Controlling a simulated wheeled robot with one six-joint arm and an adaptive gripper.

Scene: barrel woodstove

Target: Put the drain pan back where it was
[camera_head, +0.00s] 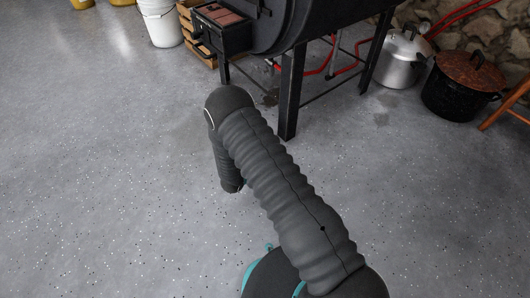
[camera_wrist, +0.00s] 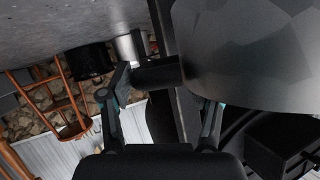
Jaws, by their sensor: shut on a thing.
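My gripper (camera_wrist: 165,92) shows in the wrist view, its two fingers apart with a thing between and beyond them. A large, smooth grey faceted shape (camera_wrist: 250,50) fills the upper right of the wrist view, close to the camera; I take it to be the drain pan, held in my gripper. The exact contact of the fingers on it is partly hidden. In the head view my arm covers the gripper, and no drain pan shows there.
The black barrel stove (camera_head: 320,22) stands on legs (camera_head: 291,90) beyond my arm. A silver pot (camera_head: 400,62) and a black pot with a copper lid (camera_head: 462,88) are right of it. A white bucket (camera_head: 160,22) is at the back left. Floor at left is clear.

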